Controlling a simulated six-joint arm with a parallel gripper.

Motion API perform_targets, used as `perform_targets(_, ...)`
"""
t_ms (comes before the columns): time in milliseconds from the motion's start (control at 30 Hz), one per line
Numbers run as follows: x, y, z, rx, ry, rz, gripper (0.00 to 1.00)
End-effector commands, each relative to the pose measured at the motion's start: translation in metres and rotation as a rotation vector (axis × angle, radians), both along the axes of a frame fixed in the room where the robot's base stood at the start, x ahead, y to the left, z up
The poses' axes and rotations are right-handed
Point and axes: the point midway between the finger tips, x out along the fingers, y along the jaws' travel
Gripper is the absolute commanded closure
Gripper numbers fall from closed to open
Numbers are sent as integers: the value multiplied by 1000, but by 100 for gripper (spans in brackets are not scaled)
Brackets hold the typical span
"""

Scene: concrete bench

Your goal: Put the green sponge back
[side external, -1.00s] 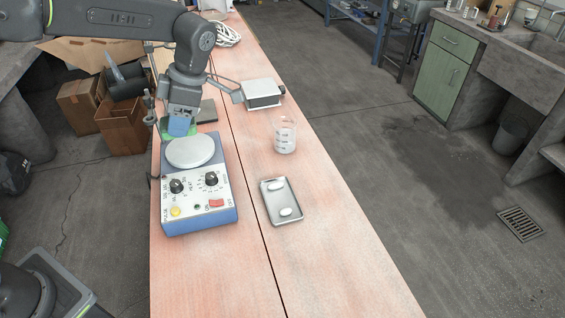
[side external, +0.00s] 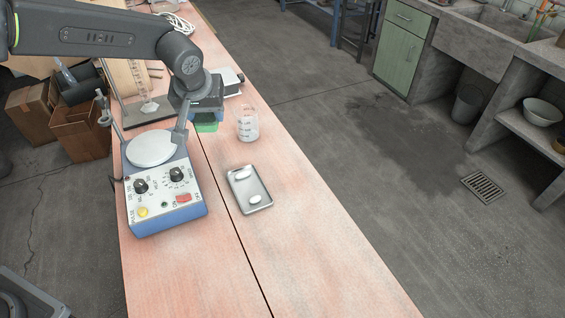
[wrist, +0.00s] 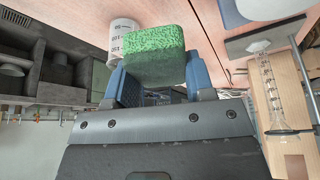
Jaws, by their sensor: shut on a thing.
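The green sponge (wrist: 157,55) is held between the blue finger pads of my gripper (wrist: 155,80) in the wrist view. In the side view the sponge (side external: 206,123) shows as a green strip under my gripper (side external: 205,112), behind and right of the hotplate and left of the beaker. The gripper hides part of the sponge there, and I cannot tell whether the sponge touches the bench.
A hotplate (side external: 165,190) with knobs stands at the left of the bench. A glass beaker (side external: 248,126) is just right of my gripper. A metal tray (side external: 238,199) holds two white pieces. A flask (side external: 149,104) on a stand is behind left. The front right bench is clear.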

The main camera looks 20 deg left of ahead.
Motion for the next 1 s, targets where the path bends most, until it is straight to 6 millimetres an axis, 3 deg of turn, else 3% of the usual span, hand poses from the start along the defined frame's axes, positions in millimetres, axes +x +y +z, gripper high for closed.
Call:
perform_targets(300,24,-23,-2,-1,0,-464,73)
perform_targets(500,33,-33,-2,0,0,-665,73)
perform_targets(767,37,-47,-7,3,2,-768,73)
perform_targets(1000,38,-96,-37,3,4,-772,73)
